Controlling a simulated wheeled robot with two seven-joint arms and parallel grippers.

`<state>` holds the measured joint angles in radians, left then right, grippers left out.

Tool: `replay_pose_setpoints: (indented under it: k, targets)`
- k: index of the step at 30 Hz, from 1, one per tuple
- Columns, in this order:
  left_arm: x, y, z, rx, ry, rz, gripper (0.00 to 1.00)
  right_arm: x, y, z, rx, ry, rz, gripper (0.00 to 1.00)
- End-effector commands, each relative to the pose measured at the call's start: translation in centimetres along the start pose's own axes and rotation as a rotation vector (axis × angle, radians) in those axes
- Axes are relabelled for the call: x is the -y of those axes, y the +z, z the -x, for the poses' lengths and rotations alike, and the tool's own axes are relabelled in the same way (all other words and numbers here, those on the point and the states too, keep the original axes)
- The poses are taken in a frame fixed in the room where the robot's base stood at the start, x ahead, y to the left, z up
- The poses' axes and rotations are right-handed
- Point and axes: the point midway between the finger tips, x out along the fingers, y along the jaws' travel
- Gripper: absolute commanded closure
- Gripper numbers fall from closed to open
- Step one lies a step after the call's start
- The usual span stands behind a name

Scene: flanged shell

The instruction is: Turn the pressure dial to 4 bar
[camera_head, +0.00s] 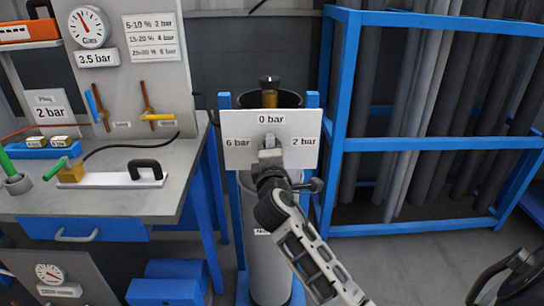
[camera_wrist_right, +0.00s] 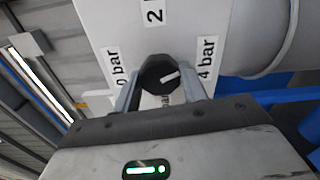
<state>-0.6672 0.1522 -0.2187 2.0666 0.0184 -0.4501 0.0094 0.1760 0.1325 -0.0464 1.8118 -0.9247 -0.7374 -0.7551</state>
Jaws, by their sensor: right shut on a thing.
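The pressure dial (camera_wrist_right: 157,72) is a dark faceted knob on a white plate (camera_head: 240,126). My right gripper (camera_head: 269,150) is shut on the dial, with one finger on each side of it in the right wrist view (camera_wrist_right: 160,82). The white mark on the knob slants toward the right, on the side of the "4 bar" label (camera_wrist_right: 207,62). The "0 bar" label (camera_head: 271,119) is at the plate's top, "6 bar" left and "2 bar" right in the head view. There, my gripper and arm hide the plate's bottom. My left gripper is not in view.
The plate is fixed on a grey cylinder (camera_head: 268,262) between blue posts. A workbench (camera_head: 110,200) with a gauge board (camera_head: 95,25) stands at the left. A blue rack (camera_head: 440,144) of grey pipes stands at the right. Grey floor shows at the lower right.

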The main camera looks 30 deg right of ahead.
Motion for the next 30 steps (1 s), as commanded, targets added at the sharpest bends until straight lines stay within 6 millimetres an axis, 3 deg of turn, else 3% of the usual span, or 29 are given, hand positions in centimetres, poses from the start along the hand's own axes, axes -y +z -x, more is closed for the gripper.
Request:
replay_pose_setpoints:
  k: [15,30]
  targets:
    - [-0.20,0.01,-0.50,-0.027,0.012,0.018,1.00,0.19,-0.05,0.03,0.001,-0.003,-0.332,0.81]
    - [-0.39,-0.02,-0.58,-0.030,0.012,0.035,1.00,0.13,-0.06,0.03,-0.001,-0.003,-0.389,0.81]
